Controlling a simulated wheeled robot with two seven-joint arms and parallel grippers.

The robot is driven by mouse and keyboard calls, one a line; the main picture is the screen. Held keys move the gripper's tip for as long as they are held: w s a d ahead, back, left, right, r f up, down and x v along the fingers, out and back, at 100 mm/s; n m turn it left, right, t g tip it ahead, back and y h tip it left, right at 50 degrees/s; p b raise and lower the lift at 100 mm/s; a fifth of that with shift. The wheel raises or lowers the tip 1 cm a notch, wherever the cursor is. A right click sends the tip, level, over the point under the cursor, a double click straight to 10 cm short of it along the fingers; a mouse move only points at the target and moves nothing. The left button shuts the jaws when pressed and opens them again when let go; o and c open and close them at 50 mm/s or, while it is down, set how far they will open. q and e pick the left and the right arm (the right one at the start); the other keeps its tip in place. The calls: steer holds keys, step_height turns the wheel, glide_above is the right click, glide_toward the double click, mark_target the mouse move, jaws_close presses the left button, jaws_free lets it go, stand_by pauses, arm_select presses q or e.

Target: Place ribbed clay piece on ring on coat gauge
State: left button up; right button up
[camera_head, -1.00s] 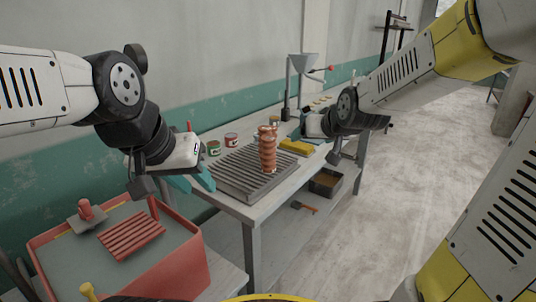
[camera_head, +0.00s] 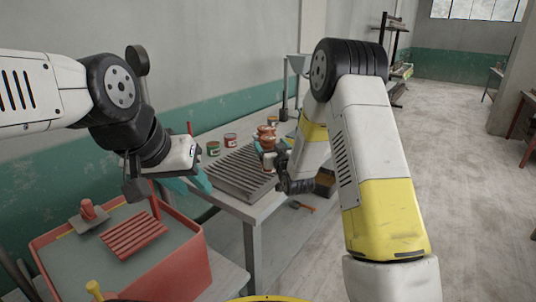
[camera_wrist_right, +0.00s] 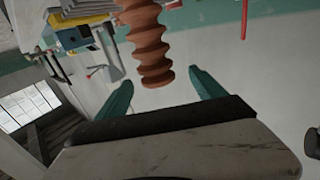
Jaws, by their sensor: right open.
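The ribbed clay piece (camera_head: 267,132) is a reddish-brown, screw-like column. It stands upright on the grey slatted rack (camera_head: 238,178), its lower part hidden by my right gripper (camera_head: 263,150). In the right wrist view, the clay piece (camera_wrist_right: 150,40) hangs into the picture from the top, its end between the two teal fingertips of my right gripper (camera_wrist_right: 162,84). Those fingers are apart, with gaps visible on both sides of the piece. My left gripper (camera_head: 188,182) hangs left of the rack; its finger gap is unclear. I cannot make out the coat gauge or its ring.
Small tins (camera_head: 230,140) stand behind the rack on the white table (camera_head: 250,208). A red tray (camera_head: 185,265) with a ribbed red block (camera_head: 131,235) and tools is at front left. The floor right of my right arm is clear.

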steer(key=x, duration=0.5)
steer(key=shift+d+f, duration=0.2)
steer(key=shift+d, duration=0.1)
jaws_close()
steer(key=shift+r, duration=0.1)
